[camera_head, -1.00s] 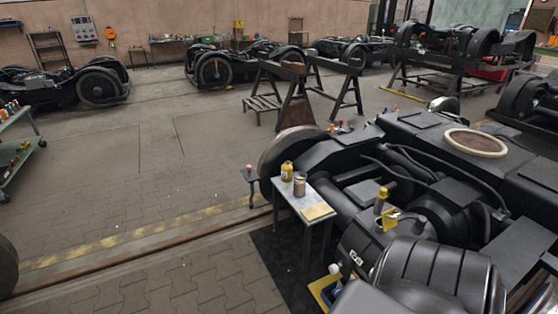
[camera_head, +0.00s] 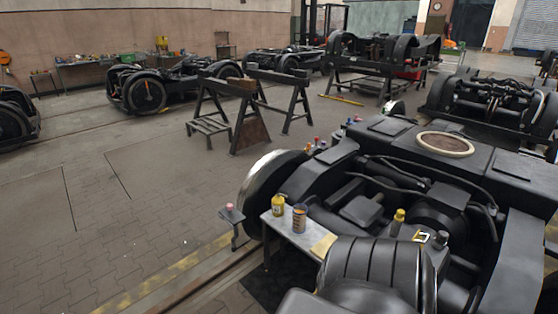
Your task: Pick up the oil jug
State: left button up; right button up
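A small yellow bottle or jug with a dark cap (camera_head: 278,206) stands upright on a small grey table (camera_head: 300,240) beside the nearest bogie. It looks most like the oil jug, but it is too small to be sure. A grey and orange can (camera_head: 300,217) stands just right of it. A yellow-topped bottle (camera_head: 398,222) is further right, among the dark parts of the bogie. Neither of my grippers shows in the head view.
A large black bogie (camera_head: 410,180) fills the right side. Its wheel (camera_head: 268,190) stands close behind the table. Black trestles (camera_head: 240,105) stand further back. The paved floor at left is clear.

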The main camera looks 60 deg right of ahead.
aim_at(299, 211)
jog(key=z, duration=0.35)
jog(key=i, duration=1.65)
jog(key=z, duration=1.75)
jog(key=i, duration=0.95)
jog(key=z, duration=1)
